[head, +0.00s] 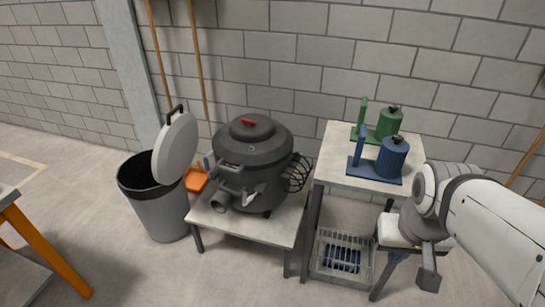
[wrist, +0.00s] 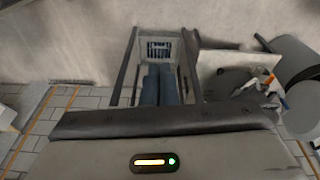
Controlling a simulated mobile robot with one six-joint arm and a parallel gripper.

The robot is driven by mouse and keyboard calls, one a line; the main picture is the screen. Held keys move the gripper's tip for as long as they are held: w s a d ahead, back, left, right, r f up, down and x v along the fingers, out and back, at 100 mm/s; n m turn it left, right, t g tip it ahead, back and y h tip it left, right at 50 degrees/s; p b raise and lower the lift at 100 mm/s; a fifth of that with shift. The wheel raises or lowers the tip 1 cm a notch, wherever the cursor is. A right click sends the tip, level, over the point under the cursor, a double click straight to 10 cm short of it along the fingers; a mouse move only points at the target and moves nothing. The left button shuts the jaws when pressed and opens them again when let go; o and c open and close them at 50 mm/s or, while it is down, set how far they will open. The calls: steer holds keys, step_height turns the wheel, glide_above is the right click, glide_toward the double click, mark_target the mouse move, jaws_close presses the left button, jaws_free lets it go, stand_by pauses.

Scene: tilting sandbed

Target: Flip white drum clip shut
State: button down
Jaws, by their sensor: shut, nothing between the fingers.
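A dark grey drum (head: 255,150) with a lid and a red top handle stands on a low table. A small pale clip lever (head: 247,199) hangs at its front, slanting outward and down; I cannot tell exactly how its end meets the rim. My gripper (head: 428,278) is far to the right of the drum, beyond the taller stand, pointing down and apart from everything. In the wrist view its two bluish fingers (wrist: 160,85) lie side by side, shut and empty. The clip cannot be made out surely in the wrist view.
The low table (head: 262,232) bears the drum. A taller stand (head: 345,183) carries blue and green canisters, with a wire basket (head: 342,256) below, between drum and gripper. A grey bin (head: 165,215) with a raised lid stands left. A grey wall is close behind.

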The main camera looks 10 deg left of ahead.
steer(key=w+d+f+n+g+h+b, duration=0.2)
steer(key=w+f+n+g+h+b, duration=0.1)
steer(key=w+f+n+h+b, duration=0.7)
steer(key=w+a+f+n+t+h+b, duration=0.2)
steer(key=w+a+f+n+t, duration=0.3)
steer(key=w, duration=0.4)
steer(key=w+a+f+n+t+h+b, duration=0.2)
steer(key=w+a+f+n, duration=0.2)
steer(key=w+a+f, duration=0.3)
steer(key=w+a+f+n+t+y+b, duration=0.25)
steer(key=a+f+n+t, duration=0.35)
steer(key=a, duration=0.3)
steer(key=w+a+f+n+t+y+b, duration=0.1)
steer(key=w+a+f+n+t+b, duration=0.3)
steer(key=a+f, duration=0.5)
steer(key=s+a+f+n+t+y, duration=0.3)
steer(key=a+f+n+y, duration=0.1)
steer(key=a+f, duration=0.2)
steer(key=s+a+f+n+t+y+b, duration=0.1)
steer(key=s+a+f+n+t+y, duration=0.2)
steer(key=a+f+n+y, duration=0.1)
steer(key=a+f+y, duration=0.1)
steer(key=a+f, duration=0.1)
steer(key=a, duration=0.1)
steer(key=shift+s+a+b, duration=0.15)
steer(key=shift+a+b, duration=0.1)
steer(key=shift+b, duration=0.05)
steer(key=shift+y, duration=0.25)
